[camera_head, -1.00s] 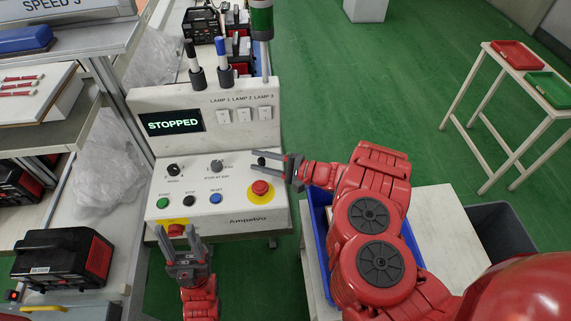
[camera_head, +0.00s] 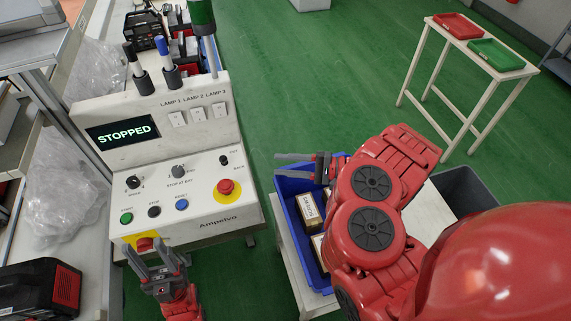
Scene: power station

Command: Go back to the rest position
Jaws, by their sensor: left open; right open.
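The white control panel (camera_head: 190,190) stands at the left, and its display (camera_head: 122,133) reads STOPPED. My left gripper (camera_head: 153,256) is open and empty in front of the panel's lower front edge, over its yellow patch. My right gripper (camera_head: 280,167) is open and empty, to the right of the panel and apart from it, above the far end of the blue bin. The red stop button (camera_head: 228,188) on its yellow disc is uncovered.
The blue bin (camera_head: 283,222) with boxes (camera_head: 309,213) sits on a white table under my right arm. A white stand (camera_head: 446,45) with red (camera_head: 458,25) and green (camera_head: 496,55) trays is at upper right. Open green floor lies between.

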